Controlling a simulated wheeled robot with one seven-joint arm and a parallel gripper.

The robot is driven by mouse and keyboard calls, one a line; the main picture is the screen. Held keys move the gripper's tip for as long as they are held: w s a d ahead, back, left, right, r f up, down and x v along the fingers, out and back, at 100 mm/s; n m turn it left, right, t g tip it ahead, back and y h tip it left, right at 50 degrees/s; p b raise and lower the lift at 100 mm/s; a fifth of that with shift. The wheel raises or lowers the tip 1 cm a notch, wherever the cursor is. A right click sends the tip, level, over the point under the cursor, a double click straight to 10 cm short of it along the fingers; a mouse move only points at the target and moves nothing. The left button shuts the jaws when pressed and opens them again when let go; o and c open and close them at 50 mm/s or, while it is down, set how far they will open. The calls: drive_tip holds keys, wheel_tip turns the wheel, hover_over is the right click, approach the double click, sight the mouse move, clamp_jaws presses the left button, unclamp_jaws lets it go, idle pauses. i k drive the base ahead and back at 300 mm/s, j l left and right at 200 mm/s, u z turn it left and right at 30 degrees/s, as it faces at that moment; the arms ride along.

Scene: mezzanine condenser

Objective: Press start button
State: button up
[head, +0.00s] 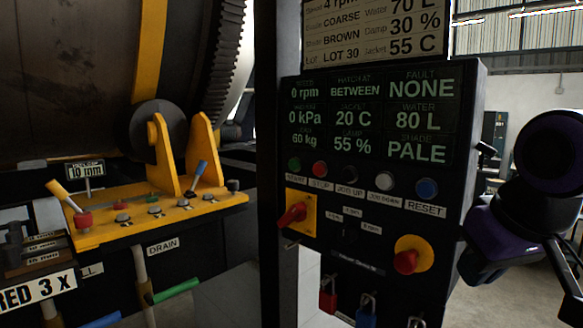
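The start button is a small green round button (294,163) at the left end of the button row on the dark control panel (372,240). A label below it reads START. The panel display (373,115) shows 0 rpm, 0 kPa, 20 C, 55 %, fault NONE and shade PALE. My dark purple and black arm (490,240) shows at the right edge, beside the panel's right side and well away from the start button. I cannot make out its fingertips or whether they are open or shut.
To the right of start are a red stop button (320,168), jog buttons and a blue reset button (427,188). Below are a red rotary switch (292,215), a red knob on yellow (406,262) and hanging padlocks (328,299). A yellow lever bench (150,215) stands left.

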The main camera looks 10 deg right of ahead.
sight(293, 165)
drive_tip(key=i+j+z, duration=0.15)
drive_tip(key=j+z, duration=0.2)
drive_tip(key=j, duration=1.25)
drive_tip(key=j+z, duration=0.3)
drive_tip(key=j, duration=1.3)
